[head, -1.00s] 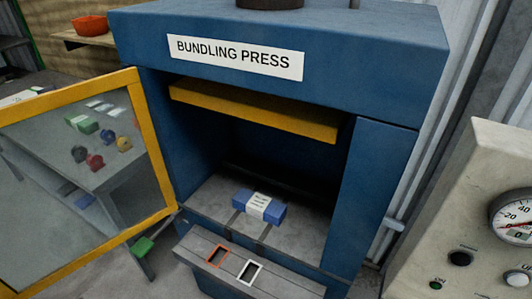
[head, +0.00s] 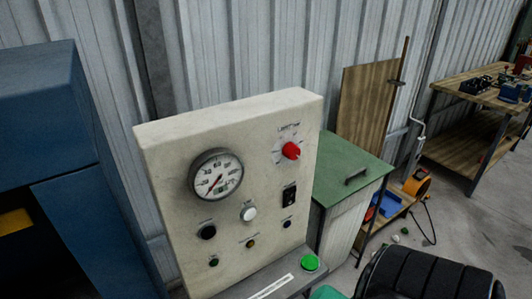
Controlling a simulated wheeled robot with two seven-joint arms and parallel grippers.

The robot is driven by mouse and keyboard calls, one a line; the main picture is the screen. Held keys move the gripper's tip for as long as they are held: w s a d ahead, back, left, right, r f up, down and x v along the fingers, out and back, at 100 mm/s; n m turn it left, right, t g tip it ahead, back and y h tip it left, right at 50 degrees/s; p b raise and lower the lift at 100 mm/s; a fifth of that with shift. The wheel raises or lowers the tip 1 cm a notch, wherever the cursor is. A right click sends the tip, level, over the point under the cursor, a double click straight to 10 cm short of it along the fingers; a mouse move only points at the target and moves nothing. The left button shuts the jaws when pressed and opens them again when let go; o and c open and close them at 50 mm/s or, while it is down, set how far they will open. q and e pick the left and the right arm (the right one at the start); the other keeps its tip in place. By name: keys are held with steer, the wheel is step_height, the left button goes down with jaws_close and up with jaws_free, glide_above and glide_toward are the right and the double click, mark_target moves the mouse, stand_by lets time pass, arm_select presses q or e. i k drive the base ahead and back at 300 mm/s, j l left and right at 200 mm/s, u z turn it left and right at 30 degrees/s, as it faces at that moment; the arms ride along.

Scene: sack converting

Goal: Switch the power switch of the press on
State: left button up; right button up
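The pale control panel (head: 172,165) of the press stands upright in the middle of the head view. A black rocker-type switch (head: 289,195) sits on its right side, below a red rotary knob (head: 291,150). It looks like the power switch, but its label and position are too small to read. A round gauge (head: 216,175) is at upper left. Below are a black knob (head: 207,232), a white button (head: 249,214) and small green, amber and dark indicators. The blue press body (head: 70,200) is at left. Neither of my grippers is in view.
A green push button (head: 310,263) sits on a ledge under the panel. A green-topped cabinet (head: 345,165) stands right behind the panel. A black ribbed seat-like object (head: 430,275) fills the lower right. A wooden workbench (head: 480,90) is at far right, with open floor before it.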

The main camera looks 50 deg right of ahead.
mark_target(290, 196)
steer(key=z, duration=1.35)
